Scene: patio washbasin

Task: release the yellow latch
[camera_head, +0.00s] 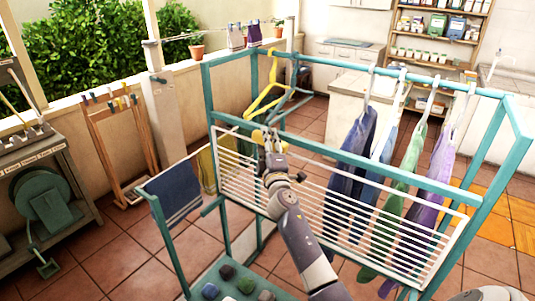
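A teal drying rack (335,68) has a white slatted panel (330,205) fixed along its front. The small yellow latch (258,136) shows at the top edge of this panel, left of its middle. The fingers partly cover the latch. I cannot tell whether they touch it, or whether they are open or shut.
Dark blue (352,150), green (408,170) and purple (438,165) garments hang behind the panel on the right. A yellow hanger (264,98) hangs on the rack behind the gripper. A blue towel (172,192) hangs on the left. Several dark lumps lie on the lower teal shelf (228,263).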

